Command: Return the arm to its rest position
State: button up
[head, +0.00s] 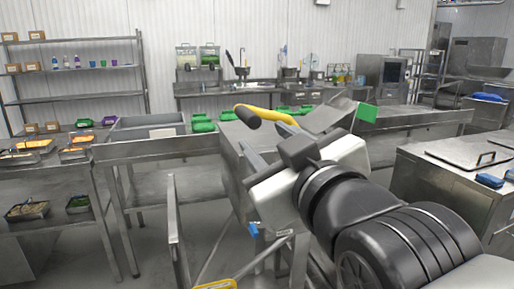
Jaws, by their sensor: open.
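My arm reaches in from the lower right, and my gripper (256,186) is held in front of the central steel table, pointing left. Its jaws are open, and I see nothing between them. A yellow-handled tool (272,114) with a black end lies just beyond the gripper, apart from the fingers as far as I can tell. A grey metal piece (328,116) is beside it, partly hidden by my wrist. The arm hides much of the table behind it.
A steel table with a grey bin (146,130) stands to the left. Green containers (203,124) sit behind. A steel counter with a lid (470,153) stands at the right. A shelf rack (75,70) is at the back left. A metal rail (174,222) rises in front.

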jog(key=s+d+f+m+g+h, duration=0.3)
jog(key=d+f+m+g, duration=0.15)
jog(key=f, duration=0.55)
jog(key=s+d+f+m+g+h, duration=0.2)
jog(key=s+d+f+m+g, duration=0.15)
jog(key=d+f+g, duration=0.45)
notch_tip(320, 180, up, 16)
jog(key=s+a+p, duration=0.2)
jog(key=p, duration=1.7)
jog(key=shift+s+r+t+p, duration=0.15)
jog(key=shift+t+p, duration=0.2)
